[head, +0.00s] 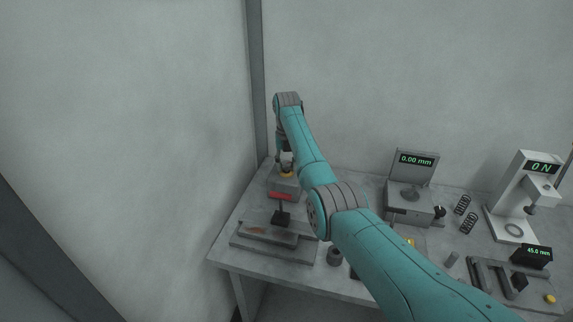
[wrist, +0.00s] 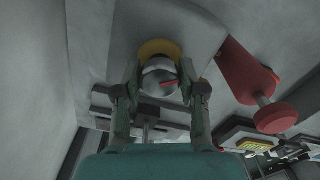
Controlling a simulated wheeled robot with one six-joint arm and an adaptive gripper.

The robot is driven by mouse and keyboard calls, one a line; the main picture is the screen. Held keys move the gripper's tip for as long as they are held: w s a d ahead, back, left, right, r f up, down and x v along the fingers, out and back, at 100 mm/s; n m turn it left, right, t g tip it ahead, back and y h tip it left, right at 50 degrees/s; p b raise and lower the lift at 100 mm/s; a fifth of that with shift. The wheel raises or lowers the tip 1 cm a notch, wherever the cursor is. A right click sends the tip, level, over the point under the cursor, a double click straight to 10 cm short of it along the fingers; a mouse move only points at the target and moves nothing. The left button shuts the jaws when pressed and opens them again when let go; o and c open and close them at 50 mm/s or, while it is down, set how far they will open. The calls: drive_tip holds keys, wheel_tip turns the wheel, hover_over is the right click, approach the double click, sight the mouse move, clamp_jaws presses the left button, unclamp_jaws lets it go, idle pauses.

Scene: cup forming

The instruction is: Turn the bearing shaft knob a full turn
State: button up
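The bearing shaft knob (wrist: 160,76) is a silver rounded knob with a red mark on its face and a yellow ring (wrist: 158,47) behind it. It shows near the top centre of the wrist view. My gripper (wrist: 161,72) has one finger on each side of the knob, close to it; whether the fingertips touch it is unclear. In the head view my gripper (head: 286,160) points down at the back left of the table, right over the yellow ring (head: 286,174). The knob itself is mostly hidden there.
A red handle (head: 281,195) stands just in front of my gripper; in the wrist view a red spool-shaped part (wrist: 246,72) lies close right of the right finger. A gauge reading 0.00 mm (head: 417,160) and a force tester (head: 520,185) stand farther right. A wall is close on the left.

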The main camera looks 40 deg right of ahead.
sight(287, 163)
drive_tip(key=o, duration=0.3)
drive_tip(key=shift+o, duration=0.2)
wheel_tip(287, 163, up, 12)
idle(0.4)
